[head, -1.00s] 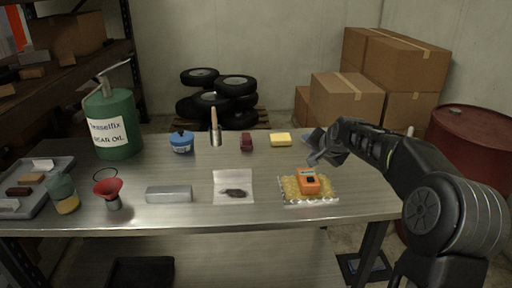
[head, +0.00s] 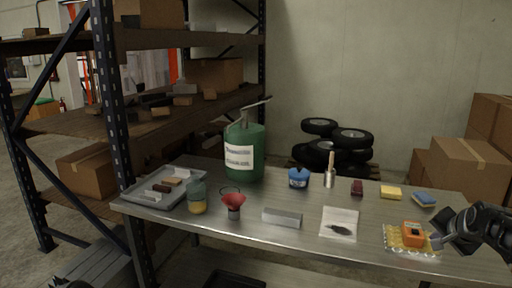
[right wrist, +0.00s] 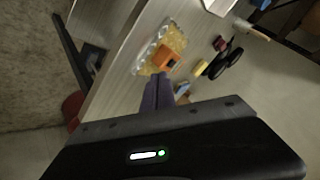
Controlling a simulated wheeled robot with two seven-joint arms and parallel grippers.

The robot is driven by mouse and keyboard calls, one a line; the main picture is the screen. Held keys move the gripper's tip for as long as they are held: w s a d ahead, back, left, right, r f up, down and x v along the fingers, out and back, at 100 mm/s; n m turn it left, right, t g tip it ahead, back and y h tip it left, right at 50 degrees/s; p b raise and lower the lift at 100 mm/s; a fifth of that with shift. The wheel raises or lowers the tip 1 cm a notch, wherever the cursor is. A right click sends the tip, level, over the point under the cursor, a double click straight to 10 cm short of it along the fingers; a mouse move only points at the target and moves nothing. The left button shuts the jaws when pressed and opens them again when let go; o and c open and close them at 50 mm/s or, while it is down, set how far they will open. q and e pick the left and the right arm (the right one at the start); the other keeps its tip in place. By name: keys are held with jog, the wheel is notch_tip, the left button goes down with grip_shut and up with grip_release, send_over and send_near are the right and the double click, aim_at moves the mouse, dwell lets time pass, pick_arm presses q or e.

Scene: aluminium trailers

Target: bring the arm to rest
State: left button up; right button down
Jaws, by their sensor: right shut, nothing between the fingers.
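My right gripper (head: 437,241) is at the right edge of the head view, close to the right side of an orange device (head: 412,228). The device rests on a yellow, clear-edged pad (head: 394,238) on the metal table (head: 290,238). In the right wrist view the gripper's fingers (right wrist: 158,92) are together with nothing between them. Beyond the fingertips are the orange device (right wrist: 167,60) and the pad (right wrist: 150,60); I cannot tell the gap to them. My left gripper is not in view.
A blue-and-yellow sponge (head: 424,199) and a yellow block (head: 391,193) lie behind the pad. A white sheet with a dark item (head: 340,217) lies left of it. Further left are a grey bar (head: 282,217), a red funnel (head: 233,200), a green canister (head: 245,150) and a grey tray (head: 135,197).

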jog(key=s+a+f+n+g+y, duration=0.1)
jog(key=s+a+f+n+y, duration=0.15)
jog(key=a+f, duration=1)
jog(key=s+a+f+n+g+y, duration=0.1)
jog(key=s+a+f+n, duration=0.3)
jog(key=a+f, duration=0.9)
jog(key=s+a+f+n+g+y, duration=0.1)
jog(key=s+a+f, duration=0.4)
jog(key=s, duration=0.5)
jog(key=s+a+f+n+g+y, duration=0.1)
jog(key=s+a+f+g, duration=0.2)
jog(key=s, duration=0.7)
jog(key=s+a+f+n+g+y, duration=0.1)
jog(key=s+a+f+g, duration=0.1)
jog(key=s+a+f, duration=0.6)
jog(key=shift+s+f, duration=0.85)
jog(key=shift+s, duration=0.1)
jog(key=shift+a+n, duration=0.1)
jog(key=shift+n, duration=0.15)
